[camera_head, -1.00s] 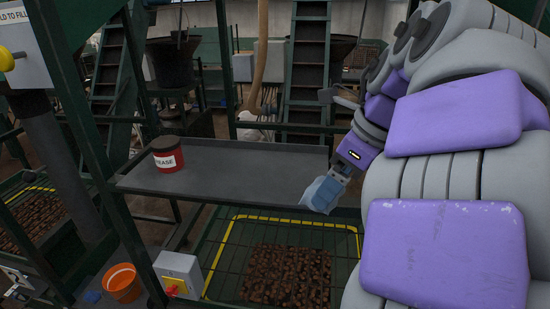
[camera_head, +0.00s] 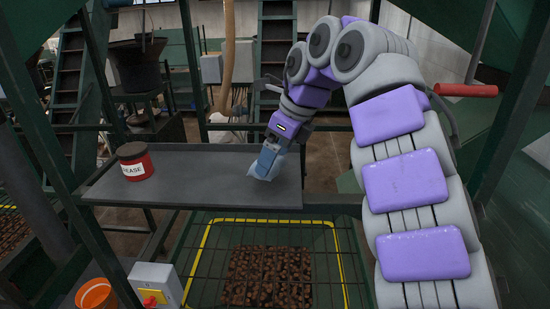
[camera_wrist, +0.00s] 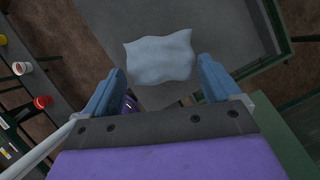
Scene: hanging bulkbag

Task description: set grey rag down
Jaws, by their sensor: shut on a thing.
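The grey rag shows in the wrist view (camera_wrist: 160,55) as a pale blue-grey wavy cloth between the fingertips. In the head view the rag (camera_head: 260,174) is a small pale patch, partly hidden by the fingers. My gripper (camera_head: 266,164) is shut on it, with blue fingers pointing down over the right part of the dark grey shelf (camera_head: 205,185). The fingers also show in the wrist view (camera_wrist: 161,70), on either side of the rag. I cannot tell whether the rag touches the shelf.
A red grease tin (camera_head: 136,168) with a dark lid stands at the shelf's left end. The shelf between tin and rag is clear. Below are a green mesh grate with a yellow edge (camera_head: 207,255), an orange bucket (camera_head: 96,295) and a switch box (camera_head: 155,284). Green frame posts stand around.

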